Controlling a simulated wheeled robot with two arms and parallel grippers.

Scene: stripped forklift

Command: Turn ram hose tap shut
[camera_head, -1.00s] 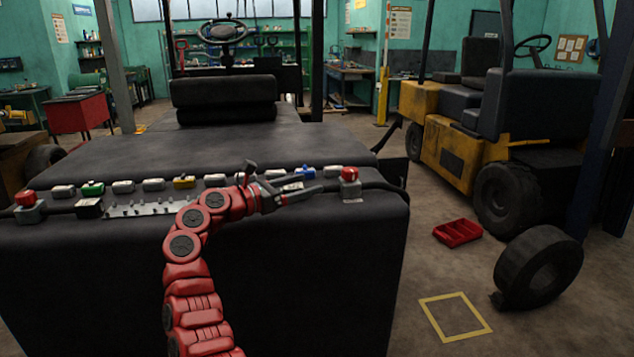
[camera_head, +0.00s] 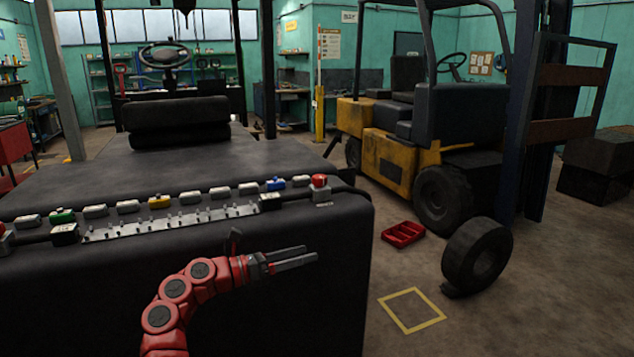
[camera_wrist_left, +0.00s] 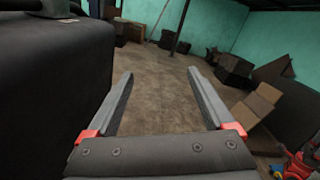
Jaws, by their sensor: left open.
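A fitting with a red knob (camera_head: 319,181) stands at the right end of the row on the black forklift body (camera_head: 300,225). Another red-topped fitting (camera_head: 3,238) is cut off at the left edge. I cannot tell which of them is the ram hose tap. My left gripper (camera_head: 312,254) is open and empty, in front of the body, below and apart from the right red knob. In the left wrist view its fingers (camera_wrist_left: 158,74) are spread over bare floor, with the black body at left. My right gripper is not in view.
A studded metal strip (camera_head: 170,222) and several coloured blocks, among them a blue one (camera_head: 275,184), line the body's edge. A red tray (camera_head: 403,234), a loose tyre (camera_head: 477,252) and a yellow forklift (camera_head: 385,155) stand right.

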